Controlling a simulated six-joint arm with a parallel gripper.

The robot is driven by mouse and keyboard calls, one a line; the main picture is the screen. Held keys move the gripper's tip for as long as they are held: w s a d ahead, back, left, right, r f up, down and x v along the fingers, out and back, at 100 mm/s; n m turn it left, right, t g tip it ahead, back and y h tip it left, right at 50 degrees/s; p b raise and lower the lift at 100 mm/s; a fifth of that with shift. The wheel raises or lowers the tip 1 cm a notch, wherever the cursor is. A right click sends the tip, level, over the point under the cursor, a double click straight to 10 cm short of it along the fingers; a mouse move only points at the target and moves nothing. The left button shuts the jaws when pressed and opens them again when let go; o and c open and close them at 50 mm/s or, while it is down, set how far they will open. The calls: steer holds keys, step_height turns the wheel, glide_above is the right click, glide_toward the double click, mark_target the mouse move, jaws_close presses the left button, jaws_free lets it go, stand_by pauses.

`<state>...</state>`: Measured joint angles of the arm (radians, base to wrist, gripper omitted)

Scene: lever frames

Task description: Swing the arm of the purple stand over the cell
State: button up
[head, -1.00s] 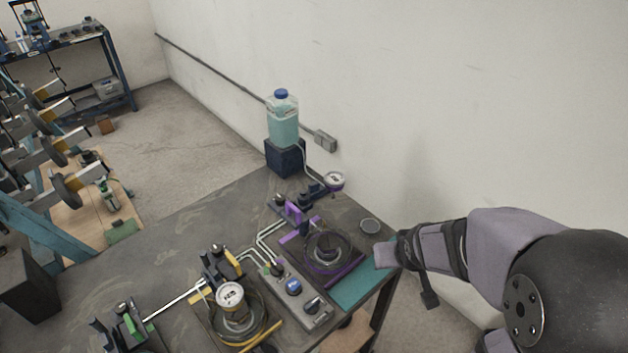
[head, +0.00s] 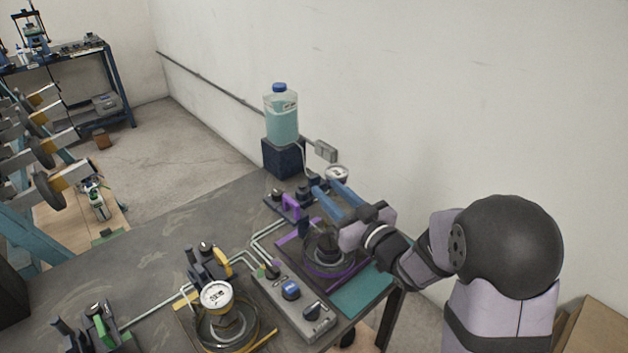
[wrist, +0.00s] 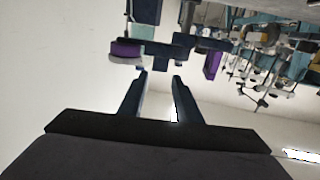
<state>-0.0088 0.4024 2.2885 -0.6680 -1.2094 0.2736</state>
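The purple stand (head: 291,207) is at the far right of the bench, behind the cell. Its arm carries a white round gauge (head: 337,173) away from the cell, towards the wall; my gripper partly hides the arm. The cell (head: 325,264), a round vessel on a purple-edged plate, is in front of the stand and partly hidden by my gripper. My gripper (head: 326,187) is above the cell with its blue fingers apart, pointing at the arm. In the wrist view my gripper (wrist: 158,78) is empty, with a purple-and-white disc (wrist: 126,52) just past its fingertips.
A bottle of teal liquid (head: 282,114) stands on a dark block at the back. A control box (head: 294,300) with knobs and a yellow stand with its gauge (head: 216,296) are to the left. A green stand (head: 101,328) is further left. The wall is close behind.

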mark_target(316, 178)
steer(key=shift+p+x, duration=1.35)
steer(key=shift+x, duration=2.3)
jaws_close()
